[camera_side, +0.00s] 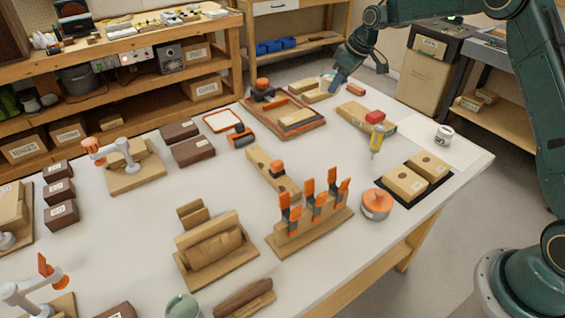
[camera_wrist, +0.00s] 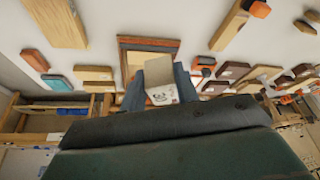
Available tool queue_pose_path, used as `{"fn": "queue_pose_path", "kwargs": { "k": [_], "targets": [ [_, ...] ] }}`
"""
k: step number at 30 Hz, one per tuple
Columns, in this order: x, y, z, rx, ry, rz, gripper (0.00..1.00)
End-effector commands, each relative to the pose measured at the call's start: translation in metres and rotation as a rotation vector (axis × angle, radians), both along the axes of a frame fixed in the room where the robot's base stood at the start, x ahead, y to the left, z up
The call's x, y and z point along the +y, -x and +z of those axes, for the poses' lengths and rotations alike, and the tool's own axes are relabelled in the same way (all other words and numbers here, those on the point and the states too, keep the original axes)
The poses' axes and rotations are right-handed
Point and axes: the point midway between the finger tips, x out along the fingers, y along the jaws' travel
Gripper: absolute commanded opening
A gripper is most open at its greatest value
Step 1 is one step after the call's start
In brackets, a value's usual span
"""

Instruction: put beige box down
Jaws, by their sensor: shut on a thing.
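My gripper (camera_wrist: 158,88) has its two blue-grey fingers on either side of a beige box (camera_wrist: 158,72) with a white label on its near end. In the side view my gripper (camera_side: 338,80) is low at the far edge of the table, and a beige block (camera_side: 327,80) shows right beside it. Whether the held box touches the table cannot be told. The fingers partly hide the box's sides.
A wooden tray (camera_side: 317,122) with orange edging stands just in front of my gripper. More beige blocks (camera_side: 302,87) and a reddish-brown block (camera_side: 356,89) lie close by. A long block with a red piece (camera_side: 375,117) is nearer right.

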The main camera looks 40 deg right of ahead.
Motion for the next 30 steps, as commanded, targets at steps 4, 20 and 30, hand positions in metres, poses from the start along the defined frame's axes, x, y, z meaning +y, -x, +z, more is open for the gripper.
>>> {"fn": "queue_pose_path", "kwargs": {
  "k": [4, 20, 30],
  "targets": [
    [0.000, 0.000, -0.015, 0.003, -0.002, -0.001, 0.06],
    [0.000, 0.001, -0.112, 0.004, -0.001, 0.000, 0.06],
    [0.000, 0.000, -0.153, 0.001, 0.000, -0.001, 0.06]
  ]
}}
